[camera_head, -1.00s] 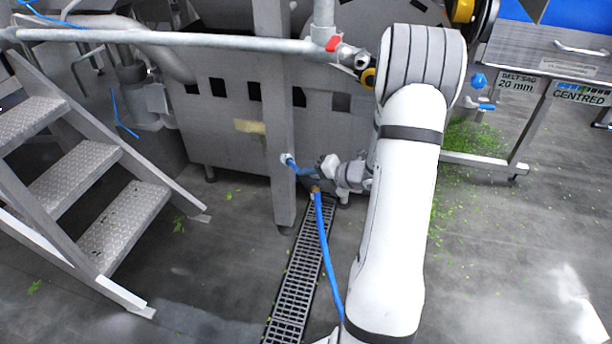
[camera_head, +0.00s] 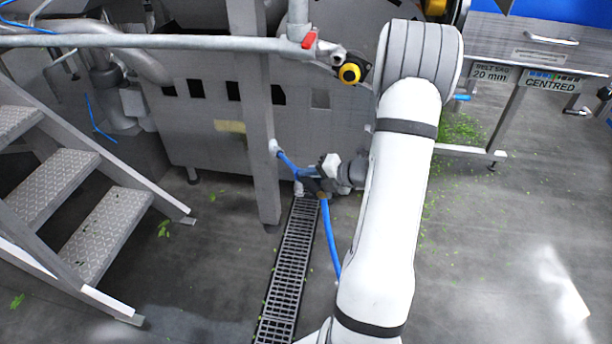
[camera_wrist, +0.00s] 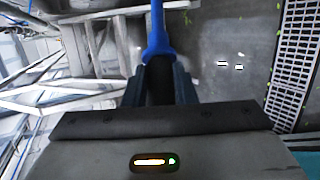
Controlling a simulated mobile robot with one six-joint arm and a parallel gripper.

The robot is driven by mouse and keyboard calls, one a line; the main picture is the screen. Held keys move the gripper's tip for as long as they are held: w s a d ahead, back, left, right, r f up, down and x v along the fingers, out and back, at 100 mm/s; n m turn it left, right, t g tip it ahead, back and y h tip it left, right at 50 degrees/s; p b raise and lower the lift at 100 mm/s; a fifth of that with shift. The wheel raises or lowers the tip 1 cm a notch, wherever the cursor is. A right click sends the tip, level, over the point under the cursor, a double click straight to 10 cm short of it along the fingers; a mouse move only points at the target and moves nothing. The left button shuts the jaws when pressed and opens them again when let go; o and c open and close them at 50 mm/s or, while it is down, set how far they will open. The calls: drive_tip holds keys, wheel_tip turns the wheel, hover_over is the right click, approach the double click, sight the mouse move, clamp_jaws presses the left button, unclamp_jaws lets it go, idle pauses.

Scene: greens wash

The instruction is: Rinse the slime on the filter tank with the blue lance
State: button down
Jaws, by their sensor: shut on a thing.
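My gripper (camera_head: 315,184) is shut on the blue lance (camera_head: 289,163), held in front of the grey tank (camera_head: 190,135). The lance points up and left, its pale tip overlapping the upright post in the head view. In the wrist view the blue lance (camera_wrist: 157,35) runs upward from between the two dark fingers of my gripper (camera_wrist: 163,82). A blue hose (camera_head: 331,245) hangs down from the gripper. A yellowish patch (camera_head: 230,126) shows on the tank wall, left of the post; I cannot tell whether it is slime. No water spray is visible.
A grey upright post (camera_head: 262,180) and a horizontal pipe (camera_head: 170,41) stand before the tank. Metal steps (camera_head: 105,235) are at left. A drain grate (camera_head: 290,270) runs along the floor. Green bits lie around a table (camera_head: 515,50) at right. Open floor lies at lower right.

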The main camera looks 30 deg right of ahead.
drive_tip(key=shift+s+d+p, duration=0.15)
drive_tip(key=shift+s+d, duration=0.6)
drive_tip(key=shift+d, duration=0.25)
drive_tip(key=shift+s+d+p, duration=0.15)
drive_tip(key=shift+s+d, duration=0.55)
drive_tip(key=shift+d, duration=0.25)
drive_tip(key=c, duration=1.9)
unclamp_jaws()
